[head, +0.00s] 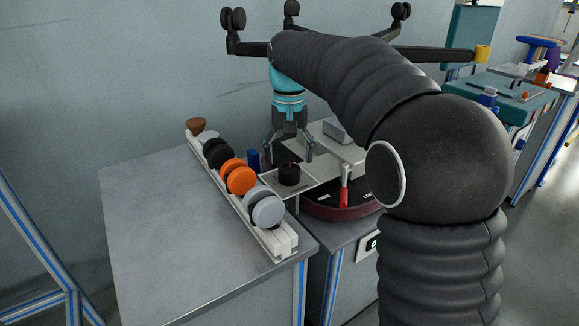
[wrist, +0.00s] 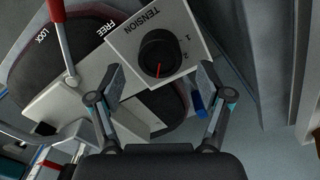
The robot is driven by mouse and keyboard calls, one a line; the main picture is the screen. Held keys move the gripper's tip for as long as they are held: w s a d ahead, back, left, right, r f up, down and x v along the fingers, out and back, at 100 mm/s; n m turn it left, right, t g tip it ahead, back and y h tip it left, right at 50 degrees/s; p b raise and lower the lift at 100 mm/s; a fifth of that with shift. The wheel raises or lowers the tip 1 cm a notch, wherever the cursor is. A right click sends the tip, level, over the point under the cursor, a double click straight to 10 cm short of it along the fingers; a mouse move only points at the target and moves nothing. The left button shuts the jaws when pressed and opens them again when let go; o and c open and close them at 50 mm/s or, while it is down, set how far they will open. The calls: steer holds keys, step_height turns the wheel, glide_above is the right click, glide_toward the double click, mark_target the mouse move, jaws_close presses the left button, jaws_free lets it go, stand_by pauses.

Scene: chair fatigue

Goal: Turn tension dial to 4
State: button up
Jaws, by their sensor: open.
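The tension dial (wrist: 158,52) is a round black knob with a red pointer line on a pale plate (wrist: 128,45) marked TENSION. The plate shows a 1 and a 2 on the right side of the knob in the wrist view; no 4 can be made out. The red line points down in that view, past the 2. The dial also shows in the head view (head: 289,175). My gripper (wrist: 161,80) is open, its fingers apart on either side of the dial and not visibly touching it. In the head view my gripper (head: 289,156) is above the dial, pointing down.
A red-handled lever (head: 344,188) stands right of the dial, beside LOCK and FREE labels on the dark red-rimmed chair seat (head: 335,211). A rack (head: 274,242) of grey, black and orange wheels stands left. A blue object (head: 253,160) is close behind the dial.

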mark_target(289, 168)
step_height(289, 168, up, 8)
steer(key=shift+f, duration=0.1)
stand_by(0.4)
